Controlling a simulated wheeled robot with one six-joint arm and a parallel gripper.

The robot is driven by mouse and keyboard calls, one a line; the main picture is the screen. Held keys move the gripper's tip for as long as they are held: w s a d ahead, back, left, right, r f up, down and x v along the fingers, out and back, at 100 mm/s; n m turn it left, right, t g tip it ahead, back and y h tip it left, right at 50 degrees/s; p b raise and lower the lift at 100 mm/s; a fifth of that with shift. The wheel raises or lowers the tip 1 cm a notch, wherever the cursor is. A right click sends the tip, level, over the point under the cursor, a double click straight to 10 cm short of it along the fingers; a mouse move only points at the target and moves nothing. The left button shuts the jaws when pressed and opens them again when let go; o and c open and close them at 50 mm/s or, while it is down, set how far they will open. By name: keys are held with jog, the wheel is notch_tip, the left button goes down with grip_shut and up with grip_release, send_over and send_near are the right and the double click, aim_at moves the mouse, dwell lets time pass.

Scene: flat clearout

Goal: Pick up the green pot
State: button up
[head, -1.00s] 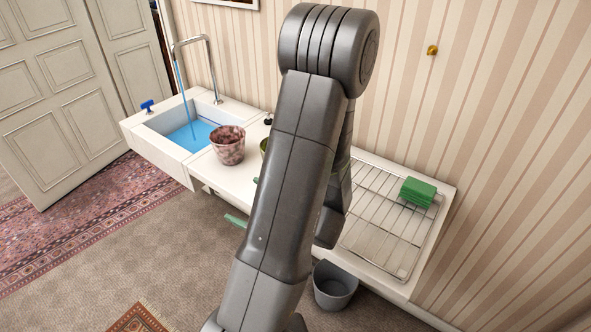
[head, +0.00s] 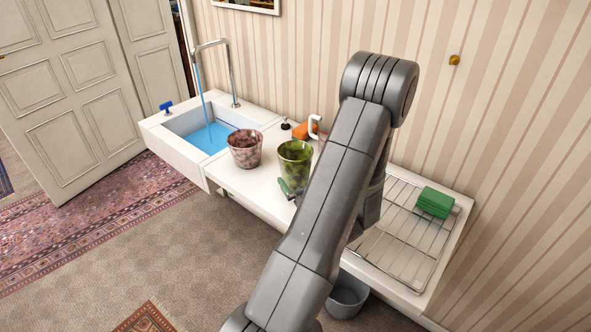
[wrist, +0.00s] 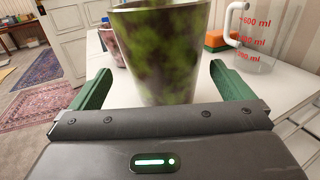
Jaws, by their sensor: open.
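The green pot (head: 294,165) is mottled green and dark brown and stands upright on the white counter, right of a pinkish pot. In the wrist view the green pot (wrist: 160,50) fills the upper middle, its rim cut off by the top edge. My gripper (wrist: 155,85) is open, with one green finger on each side of the pot's lower part. Gaps show between the fingers and the pot. In the head view my arm hides most of the gripper; one green fingertip shows by the pot's base.
The pinkish pot (head: 245,149) stands close on the left. A measuring jug (wrist: 255,35) and an orange-and-green sponge (wrist: 216,40) are behind on the right. The sink (head: 205,128) has running water. A grey bin (head: 347,295) stands below.

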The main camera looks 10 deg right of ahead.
aim_at(295, 156)
jog(key=x, duration=0.1)
jog(key=p+x, duration=0.1)
jog(key=x, duration=0.1)
jog(key=p+x, duration=0.1)
jog(key=shift+w+d+r, duration=0.2)
jog(key=shift+r, duration=0.15)
jog(key=shift+w+a+f, duration=0.1)
jog(key=shift+w, duration=0.4)
jog(key=c, duration=1.2)
